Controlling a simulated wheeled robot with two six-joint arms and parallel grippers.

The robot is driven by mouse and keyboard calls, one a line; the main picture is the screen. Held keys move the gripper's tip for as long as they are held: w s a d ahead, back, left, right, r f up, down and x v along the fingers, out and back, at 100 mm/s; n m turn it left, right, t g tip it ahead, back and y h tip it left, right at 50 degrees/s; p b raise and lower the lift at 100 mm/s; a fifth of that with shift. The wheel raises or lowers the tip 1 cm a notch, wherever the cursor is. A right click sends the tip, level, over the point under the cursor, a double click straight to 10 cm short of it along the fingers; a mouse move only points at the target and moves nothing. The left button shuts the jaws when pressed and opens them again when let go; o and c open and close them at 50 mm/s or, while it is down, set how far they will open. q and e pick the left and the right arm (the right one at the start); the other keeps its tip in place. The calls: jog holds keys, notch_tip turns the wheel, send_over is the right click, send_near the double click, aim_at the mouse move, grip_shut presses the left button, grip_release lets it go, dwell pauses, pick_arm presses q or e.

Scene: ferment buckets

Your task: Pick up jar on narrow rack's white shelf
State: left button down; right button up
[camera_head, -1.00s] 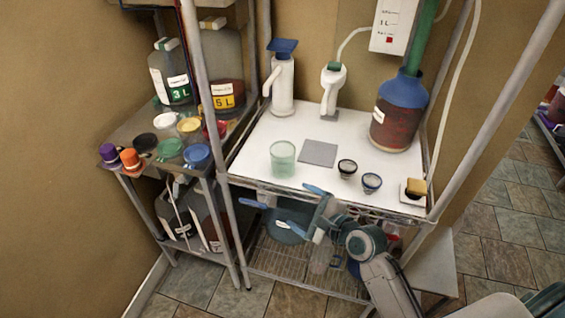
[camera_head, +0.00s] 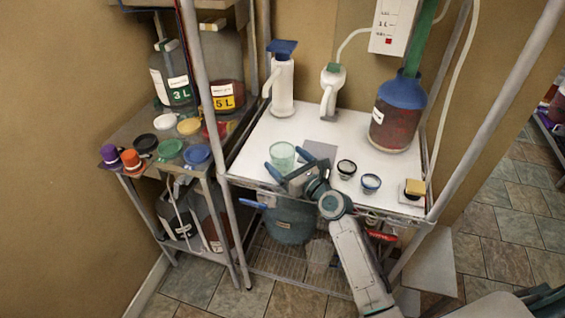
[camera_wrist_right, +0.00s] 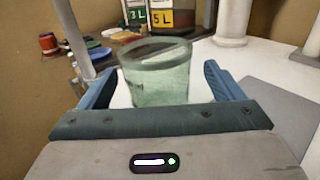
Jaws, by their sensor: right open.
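The jar (camera_head: 281,154) is a pale green, see-through glass standing upright near the front left of the white shelf (camera_head: 258,142). In the right wrist view the jar (camera_wrist_right: 158,76) stands ahead, between the two blue fingers. My right gripper (camera_head: 288,159) is open at the shelf's front edge, with its fingertips close to the jar. The right gripper (camera_wrist_right: 158,84) shows no contact with the jar; I cannot tell the exact gap. My left gripper is not in view.
A grey square pad (camera_head: 322,148) lies right of the jar. A white pump dispenser (camera_head: 282,85) and a blue-topped carboy (camera_head: 397,115) stand behind. A rack post (camera_head: 212,120) rises to the left.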

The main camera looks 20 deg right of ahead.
aim_at(275, 151)
jog(key=x, duration=0.4)
jog(key=shift+a+f, duration=0.1)
jog(key=shift+a, duration=0.05)
jog(key=shift+s, duration=0.15)
jog(key=shift+c, duration=1.3)
jog(key=c, duration=0.9)
